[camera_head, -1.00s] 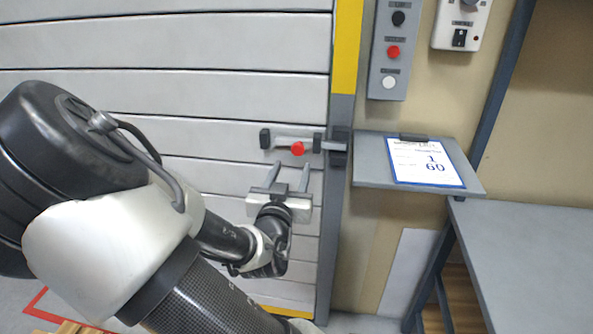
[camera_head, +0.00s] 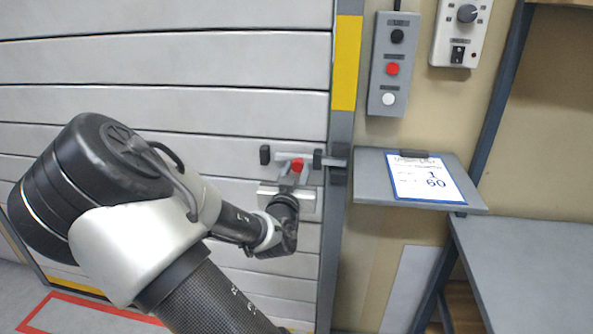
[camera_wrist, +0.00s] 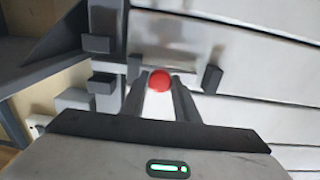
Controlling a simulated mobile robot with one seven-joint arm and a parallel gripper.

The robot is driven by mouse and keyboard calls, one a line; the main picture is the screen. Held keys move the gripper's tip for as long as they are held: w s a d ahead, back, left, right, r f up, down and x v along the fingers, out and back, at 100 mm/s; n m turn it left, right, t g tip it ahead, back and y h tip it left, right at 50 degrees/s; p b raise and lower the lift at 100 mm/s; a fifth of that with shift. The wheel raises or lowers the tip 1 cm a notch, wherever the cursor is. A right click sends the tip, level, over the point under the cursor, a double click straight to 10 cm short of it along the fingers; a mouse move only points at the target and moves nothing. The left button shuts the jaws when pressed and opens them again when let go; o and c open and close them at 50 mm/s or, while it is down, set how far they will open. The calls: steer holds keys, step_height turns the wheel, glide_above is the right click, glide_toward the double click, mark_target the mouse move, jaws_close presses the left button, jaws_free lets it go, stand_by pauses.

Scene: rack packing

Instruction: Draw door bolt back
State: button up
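The door bolt (camera_head: 334,162) is a grey bar in dark brackets on the white slatted door (camera_head: 165,65), reaching right to the keeper on the door frame. Its red knob (camera_head: 297,165) sits between the two door brackets, nearer the right one. My gripper (camera_head: 293,174) is at the knob from below, with one finger on each side. In the wrist view, the knob (camera_wrist: 160,80) fills the gap between the fingertips (camera_wrist: 160,88), and they appear closed on it. The bar is partly hidden behind knob and fingers.
Right of the yellow-and-grey door post (camera_head: 346,65) are a grey shelf with a clipboard (camera_head: 426,177), a button box (camera_head: 391,65) and a dial box (camera_head: 461,32). A grey table (camera_head: 535,260) stands at the lower right.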

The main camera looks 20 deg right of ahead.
mark_target(282, 159)
jaws_close()
steer(key=w+a, duration=0.1)
steer(key=a, duration=0.1)
steer(key=w+a, duration=0.1)
steer(key=a, duration=0.1)
steer(key=shift+w, duration=0.4)
steer(key=o, duration=0.8)
jaws_free()
steer(key=shift+s, duration=0.1)
